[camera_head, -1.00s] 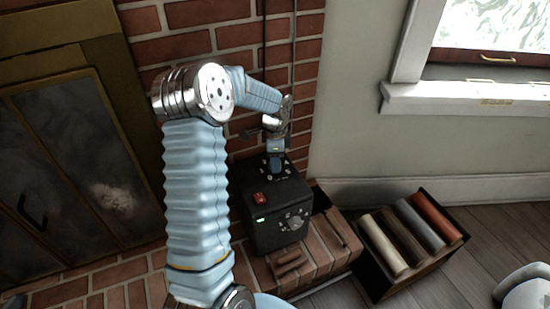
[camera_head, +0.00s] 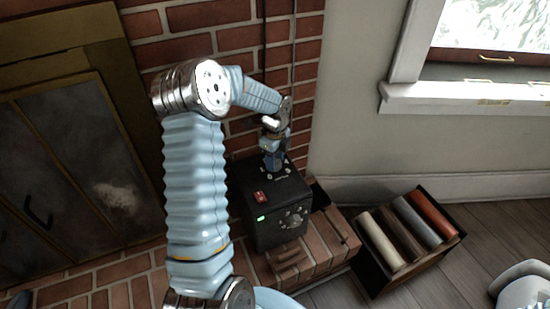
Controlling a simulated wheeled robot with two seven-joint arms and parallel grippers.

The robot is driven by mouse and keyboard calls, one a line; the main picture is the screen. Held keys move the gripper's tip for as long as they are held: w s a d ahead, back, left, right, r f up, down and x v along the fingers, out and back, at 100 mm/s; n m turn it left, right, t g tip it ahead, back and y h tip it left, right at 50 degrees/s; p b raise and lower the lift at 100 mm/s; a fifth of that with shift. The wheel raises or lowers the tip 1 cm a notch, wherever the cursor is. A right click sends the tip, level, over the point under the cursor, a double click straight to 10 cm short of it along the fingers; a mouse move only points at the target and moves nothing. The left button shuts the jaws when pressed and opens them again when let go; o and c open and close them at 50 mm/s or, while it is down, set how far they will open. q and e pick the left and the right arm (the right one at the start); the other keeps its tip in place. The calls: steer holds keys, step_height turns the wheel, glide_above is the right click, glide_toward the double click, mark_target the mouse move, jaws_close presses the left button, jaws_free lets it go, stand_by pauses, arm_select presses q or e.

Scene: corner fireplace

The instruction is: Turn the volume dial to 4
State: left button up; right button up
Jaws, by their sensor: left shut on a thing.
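My right gripper is not in view.
A dark crate (camera_head: 371,270) with several coloured rolls stands on the floor to the right. The brick wall (camera_head: 275,75) rises close behind, and a window sill (camera_head: 440,100) is at upper right.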

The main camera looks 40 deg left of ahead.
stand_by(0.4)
arm_select(q)
steer(key=o, duration=1.1)
steer(key=shift+c, duration=0.2)
steer(key=shift+r, duration=0.1)
step_height(320, 180, up, 14)
